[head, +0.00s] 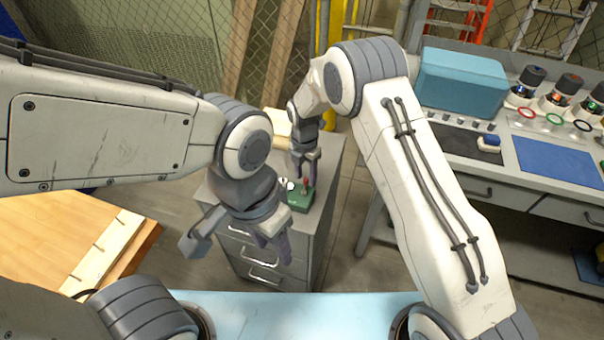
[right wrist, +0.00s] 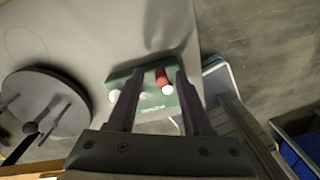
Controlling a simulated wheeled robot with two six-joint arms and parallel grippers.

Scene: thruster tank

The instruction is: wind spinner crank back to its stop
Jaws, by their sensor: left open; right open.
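A small green box (head: 300,196) with a red upright handle (head: 306,184) and pale round parts on top stands on the grey drawer cabinet (head: 325,195). I take the red handle to be the spinner crank. My right gripper (head: 305,174) is open and points down just above the box. In the right wrist view, the green box (right wrist: 150,98) and red handle (right wrist: 162,76) show between its two fingers, handle closer to the right finger; I cannot tell whether they touch. My left gripper (head: 276,246) is open and empty in front of the cabinet, hiding part of it.
A workbench with a blue case (head: 460,82) and several capped devices stands at the right. A wooden surface (head: 50,235) is at the left.

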